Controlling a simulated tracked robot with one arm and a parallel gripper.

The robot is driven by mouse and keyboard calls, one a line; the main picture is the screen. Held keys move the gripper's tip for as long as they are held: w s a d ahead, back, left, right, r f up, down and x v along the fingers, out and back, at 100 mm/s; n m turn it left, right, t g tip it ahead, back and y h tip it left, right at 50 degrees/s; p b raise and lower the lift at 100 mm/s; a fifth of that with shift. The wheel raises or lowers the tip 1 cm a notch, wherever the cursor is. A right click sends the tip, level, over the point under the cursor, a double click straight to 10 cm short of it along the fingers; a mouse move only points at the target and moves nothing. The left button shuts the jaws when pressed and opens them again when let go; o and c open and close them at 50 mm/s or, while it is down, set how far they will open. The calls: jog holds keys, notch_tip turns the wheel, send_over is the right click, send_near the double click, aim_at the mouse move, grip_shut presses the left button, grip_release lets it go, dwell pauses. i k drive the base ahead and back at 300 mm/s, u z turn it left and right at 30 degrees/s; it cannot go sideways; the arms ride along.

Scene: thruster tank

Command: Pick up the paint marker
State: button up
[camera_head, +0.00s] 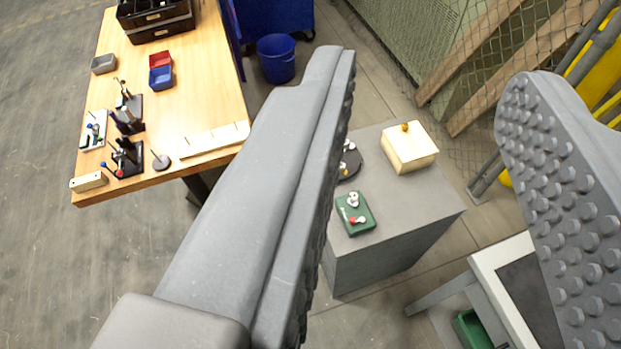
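My gripper (428,78) is open, its two grey studded fingers spread wide with nothing held between them. I cannot pick out a paint marker for certain. Between the fingers, farther off and below, stands a grey block-like stand (400,235). Small items on the wooden table are too small to name.
A wooden table (200,70) at the left carries dark stands (125,157), small red (160,59) and blue (161,79) bins and a black crate (155,18). A blue bucket (276,58) stands beyond. Mesh fencing (550,45) and a white-framed table (495,275) are at the right.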

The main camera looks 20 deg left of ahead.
aim_at(127, 111)
jog(key=u, duration=0.5)
jog(key=k, duration=1.3)
jog(key=u, duration=0.85)
jog(key=i, duration=2.2)
jog(key=z, duration=0.35)
jog(key=i, duration=1.45)
jog(key=z, duration=0.4)
